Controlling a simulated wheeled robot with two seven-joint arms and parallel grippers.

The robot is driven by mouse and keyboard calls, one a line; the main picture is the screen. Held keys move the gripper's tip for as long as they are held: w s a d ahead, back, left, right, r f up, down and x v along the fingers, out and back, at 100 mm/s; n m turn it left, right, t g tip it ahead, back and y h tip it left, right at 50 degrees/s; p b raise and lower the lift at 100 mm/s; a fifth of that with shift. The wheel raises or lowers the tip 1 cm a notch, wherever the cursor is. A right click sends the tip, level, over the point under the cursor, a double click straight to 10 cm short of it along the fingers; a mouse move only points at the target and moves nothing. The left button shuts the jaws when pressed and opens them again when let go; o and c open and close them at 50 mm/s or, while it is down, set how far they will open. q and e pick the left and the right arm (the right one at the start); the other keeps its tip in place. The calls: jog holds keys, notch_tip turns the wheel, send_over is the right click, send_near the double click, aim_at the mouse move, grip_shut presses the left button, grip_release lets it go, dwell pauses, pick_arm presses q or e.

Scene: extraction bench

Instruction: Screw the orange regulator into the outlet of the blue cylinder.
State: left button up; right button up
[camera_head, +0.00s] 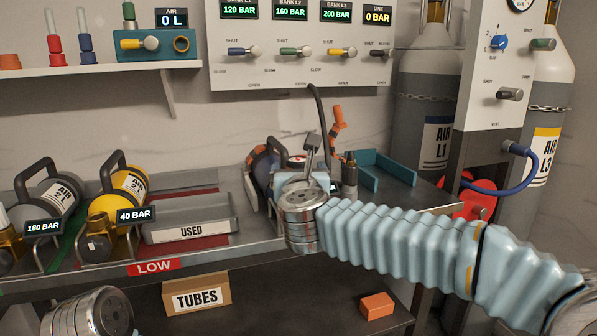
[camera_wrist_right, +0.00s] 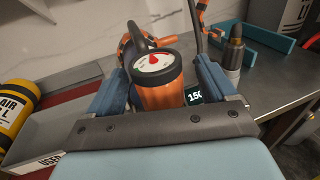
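The blue cylinder (camera_head: 262,168), dark blue with an orange band, lies at the back of the bench in the head view, partly hidden by my right gripper (camera_head: 294,174). In the right wrist view the orange regulator (camera_wrist_right: 160,88), with a white gauge on top, stands between the two blue fingers of my right gripper (camera_wrist_right: 162,66). The fingers are apart, with a gap at the regulator's right side. The cylinder's orange and dark end (camera_wrist_right: 134,48) shows behind it. The outlet is hidden, so I cannot tell whether the regulator touches it. My left gripper is out of view.
A dark bottle-shaped tool (camera_head: 349,175) and a blue bracket (camera_head: 390,165) stand right of the gripper. A black hose (camera_head: 322,105) hangs behind. The front bench edge carries a LOW label (camera_head: 154,267).

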jog(key=shift+s+f+b, duration=0.1)
jog(key=shift+s+b, duration=0.2)
jog(key=shift+s, duration=0.4)
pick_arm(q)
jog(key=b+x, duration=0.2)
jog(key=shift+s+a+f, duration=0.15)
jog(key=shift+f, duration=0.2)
pick_arm(e)
jog(key=s, duration=1.2)
jog(key=shift+s+d+r, duration=0.2)
jog(key=shift+d+r, duration=0.1)
jog(key=shift+r, duration=0.1)
